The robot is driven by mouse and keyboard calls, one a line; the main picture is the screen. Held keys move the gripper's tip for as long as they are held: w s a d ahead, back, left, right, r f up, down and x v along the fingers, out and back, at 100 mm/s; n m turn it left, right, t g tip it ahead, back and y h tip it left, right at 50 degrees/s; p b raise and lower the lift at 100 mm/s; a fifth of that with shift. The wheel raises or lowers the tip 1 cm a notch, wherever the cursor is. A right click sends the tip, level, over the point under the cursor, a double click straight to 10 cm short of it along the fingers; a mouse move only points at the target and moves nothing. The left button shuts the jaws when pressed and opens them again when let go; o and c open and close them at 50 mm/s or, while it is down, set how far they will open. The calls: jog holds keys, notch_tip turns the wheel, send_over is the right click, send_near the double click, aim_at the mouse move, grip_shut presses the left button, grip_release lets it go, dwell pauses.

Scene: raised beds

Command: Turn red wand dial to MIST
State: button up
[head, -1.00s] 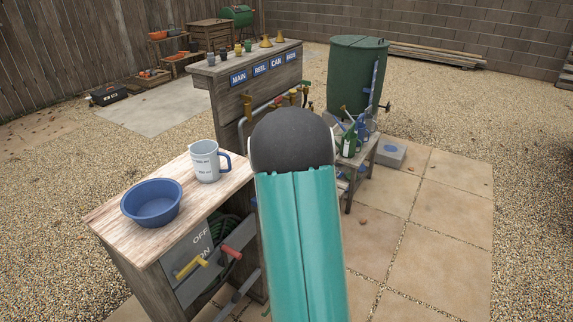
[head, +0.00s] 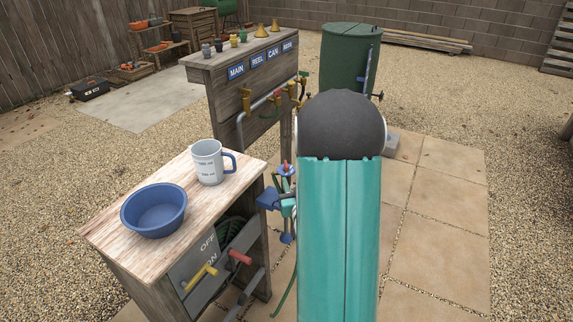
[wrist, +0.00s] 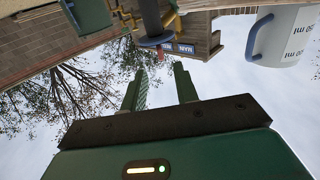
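A small red piece, seemingly part of the wand's dial, sits above a blue disc on an upright post-like fitting (head: 286,171) beside the bench, left of my arm link. In the wrist view, which is upside down, the red tip (wrist: 160,55) and the blue disc (wrist: 155,42) on a dark stem show just beyond my gripper's fingertips. My gripper (wrist: 158,80) has its two green fingers apart, with nothing between them. It appears not to touch the fitting. In the head view my arm link hides most of the gripper. No MIST marking is legible.
A wooden bench (head: 104,228) at left carries a blue bowl (head: 154,211) and a measuring jug (head: 207,163). Yellow (head: 200,276) and red (head: 240,258) handles jut from its side. A labelled tap stand (head: 221,88) and a green barrel (head: 348,62) stand behind. Paving at right is clear.

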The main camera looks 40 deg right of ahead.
aim_at(288, 170)
jog(key=x, duration=0.9)
jog(key=shift+w+d, duration=0.15)
jog(key=shift+w, duration=0.05)
